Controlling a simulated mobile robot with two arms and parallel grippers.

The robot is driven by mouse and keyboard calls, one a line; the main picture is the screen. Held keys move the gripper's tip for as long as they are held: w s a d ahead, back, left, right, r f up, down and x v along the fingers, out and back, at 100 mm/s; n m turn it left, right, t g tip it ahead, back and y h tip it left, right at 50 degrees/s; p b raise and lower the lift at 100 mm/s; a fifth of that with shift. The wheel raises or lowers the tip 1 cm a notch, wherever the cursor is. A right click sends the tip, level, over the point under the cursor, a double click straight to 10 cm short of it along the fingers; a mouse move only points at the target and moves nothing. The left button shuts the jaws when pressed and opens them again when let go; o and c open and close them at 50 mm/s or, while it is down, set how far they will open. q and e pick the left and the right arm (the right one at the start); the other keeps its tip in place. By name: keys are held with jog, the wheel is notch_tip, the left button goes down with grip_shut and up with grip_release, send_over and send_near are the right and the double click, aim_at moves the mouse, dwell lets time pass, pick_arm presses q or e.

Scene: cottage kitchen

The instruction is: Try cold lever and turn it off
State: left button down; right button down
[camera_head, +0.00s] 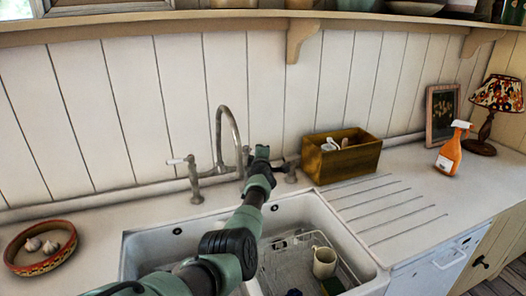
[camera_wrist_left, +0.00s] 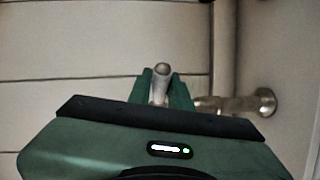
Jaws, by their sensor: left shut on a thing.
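A bridge faucet stands behind the white sink (camera_head: 137,258), with a tall curved spout (camera_head: 221,122). Its left lever (camera_head: 178,161), with a pale handle, points outward to the left and is free. My left gripper (camera_head: 262,153) is at the right side of the faucet, just right of the spout. In the left wrist view, my left gripper (camera_wrist_left: 162,88) is shut on a pale metal lever with a rounded end (camera_wrist_left: 162,69), the faucet's right lever. In the head view my gripper hides most of this lever. No cold or hot marking is readable. My right gripper is out of view.
A wooden box (camera_head: 350,163) stands close right of the faucet. A rack with a cream jug (camera_head: 324,262) is in the sink. An orange spray bottle (camera_head: 450,153), a lamp (camera_head: 494,105) and a garlic bowl (camera_head: 42,262) stand farther off. A shelf (camera_head: 150,28) runs above.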

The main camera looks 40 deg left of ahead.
pick_arm(q)
jog(key=shift+r, duration=0.1)
dwell(0.4)
jog(key=c, duration=1.5)
grip_release()
jog(key=shift+o, duration=0.9)
jog(key=shift+w+f, duration=0.2)
jog(key=shift+s+d+r+p, duration=0.1)
jog(key=shift+s+r+p, duration=0.05)
jog(key=shift+p, duration=0.2)
jog(key=f+p+v, duration=0.1)
jog(key=p+v, duration=0.6)
jog(key=p, duration=0.1)
jog(key=shift+s+r+p, duration=0.25)
jog(key=shift+r+p, duration=0.1)
jog(key=shift+r, duration=0.05)
jog(key=shift+d, duration=0.1)
